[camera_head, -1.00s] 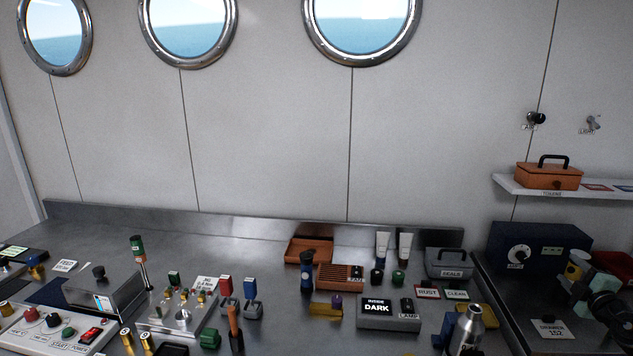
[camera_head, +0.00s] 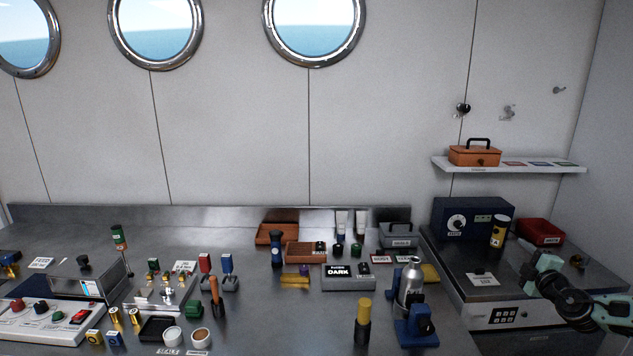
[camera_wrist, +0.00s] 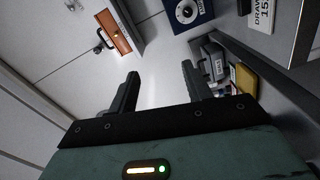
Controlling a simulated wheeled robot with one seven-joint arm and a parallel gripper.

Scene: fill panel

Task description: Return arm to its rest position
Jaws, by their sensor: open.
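My gripper (camera_head: 546,268) is at the right in the head view, above the right-hand counter, with my arm reaching in from the right edge. In the wrist view its two dark fingers (camera_wrist: 160,78) are spread apart with nothing between them. The fingertips are too small to make out in the head view.
A blue box with a dial (camera_head: 472,217) and a red bin (camera_head: 541,231) stand behind my gripper. A shelf (camera_head: 560,168) with an orange toolbox (camera_head: 474,156) is above. A silver bottle (camera_head: 411,284) and many small items crowd the main bench (camera_head: 60,222).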

